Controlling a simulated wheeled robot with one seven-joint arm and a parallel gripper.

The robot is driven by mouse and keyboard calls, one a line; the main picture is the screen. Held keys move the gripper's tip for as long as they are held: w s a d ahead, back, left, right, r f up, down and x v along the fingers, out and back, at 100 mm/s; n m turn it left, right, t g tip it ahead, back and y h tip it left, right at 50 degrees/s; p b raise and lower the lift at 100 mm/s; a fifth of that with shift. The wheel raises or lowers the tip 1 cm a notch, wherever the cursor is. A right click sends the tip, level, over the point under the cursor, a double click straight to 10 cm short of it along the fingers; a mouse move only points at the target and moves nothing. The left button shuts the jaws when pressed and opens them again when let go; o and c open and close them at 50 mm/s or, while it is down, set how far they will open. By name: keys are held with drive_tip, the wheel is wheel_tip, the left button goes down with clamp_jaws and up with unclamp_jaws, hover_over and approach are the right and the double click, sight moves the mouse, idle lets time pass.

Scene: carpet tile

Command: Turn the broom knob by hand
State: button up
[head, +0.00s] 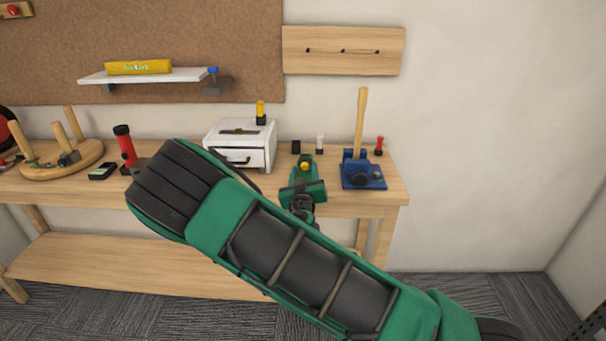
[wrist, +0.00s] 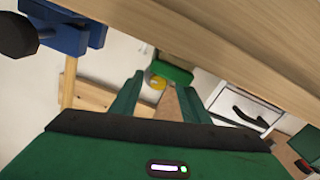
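The broom's pale wooden handle (head: 361,118) stands upright in a blue holder (head: 376,183) on the bench's right end. A dark round knob (head: 359,179) is on the holder's front. In the wrist view the knob (wrist: 18,35) is at the upper left, beside the blue holder (wrist: 68,40), with the handle (wrist: 68,88) beyond. My gripper (head: 304,167) is open, over the bench left of the holder and apart from the knob. Its two green fingers (wrist: 160,88) are spread. A small yellow-and-green item (wrist: 172,73) shows between or beyond the fingertips; contact cannot be told.
A white drawer box (head: 240,147) stands left of my gripper. A red torch (head: 125,148) and a wooden peg stand (head: 60,165) are farther left. Small black, white and red items stand along the back.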

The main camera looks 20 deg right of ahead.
drive_tip(key=v, duration=1)
drive_tip(key=shift+s, duration=0.35)
drive_tip(key=shift+a, duration=0.1)
drive_tip(key=w+d+m, duration=0.1)
drive_tip(key=w, duration=0.2)
drive_tip(key=w+d+m, duration=0.1)
drive_tip(key=w, duration=0.2)
drive_tip(key=w+d+m, duration=0.1)
drive_tip(key=w, duration=0.3)
drive_tip(key=shift+w+d+r, duration=0.1)
drive_tip(key=shift+d, duration=0.05)
